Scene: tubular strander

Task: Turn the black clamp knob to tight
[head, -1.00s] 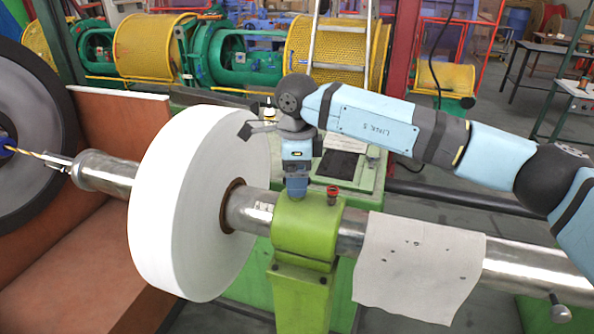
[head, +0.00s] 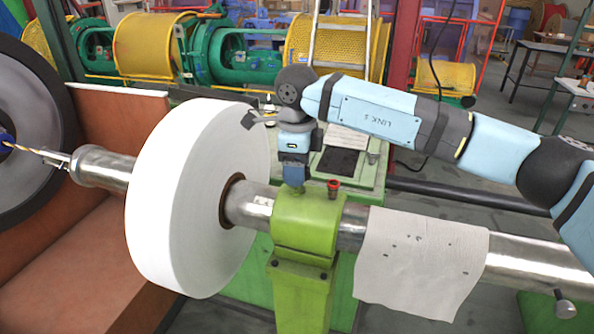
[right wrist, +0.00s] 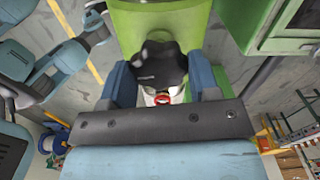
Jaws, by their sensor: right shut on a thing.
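The black clamp knob (right wrist: 160,66) shows in the right wrist view, lobed and dark, between the two blue fingers of my right gripper (right wrist: 160,82). The gripper is shut on it. In the head view my right gripper (head: 294,180) points down onto the top of the green clamp block (head: 305,232), and the knob is hidden there by the gripper. The green block sits around the steel shaft (head: 525,262). My left gripper is in neither view.
A red fitting (head: 333,188) stands on the block close to the right of my gripper. A large white reel (head: 185,205) is on the shaft close to the left. A pale cloth (head: 420,262) hangs over the shaft at right. Green machinery (head: 255,62) stands behind.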

